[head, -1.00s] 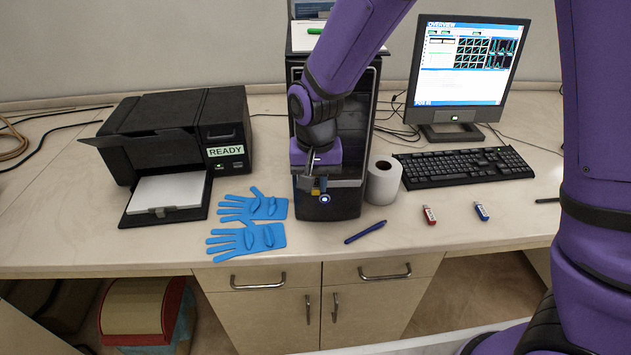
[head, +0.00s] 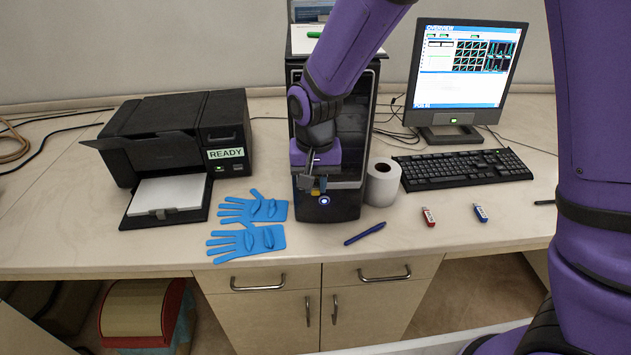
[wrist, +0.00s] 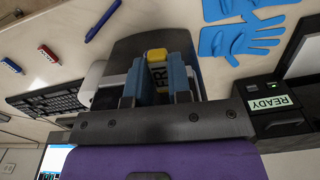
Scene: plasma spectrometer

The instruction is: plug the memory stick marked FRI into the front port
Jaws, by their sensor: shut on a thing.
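The memory stick marked FRI (wrist: 157,74) is held between my gripper's blue-padded fingers (wrist: 156,82) in the wrist view, its yellow end outermost. In the head view my gripper (head: 313,184) is against or just before the lower front of the black computer tower (head: 345,192), above the lit round button (head: 324,200). A bit of the yellow stick also shows there (head: 322,185). The front port is hidden behind my gripper, so I cannot tell whether the stick is in it.
A red stick (head: 429,216) and a blue stick (head: 480,212) lie on the counter at right. A blue pen (head: 364,233), blue gloves (head: 247,240) and a white paper roll (head: 382,182) lie near the tower. A printer (head: 180,140) stands at left, a keyboard (head: 463,167) at right.

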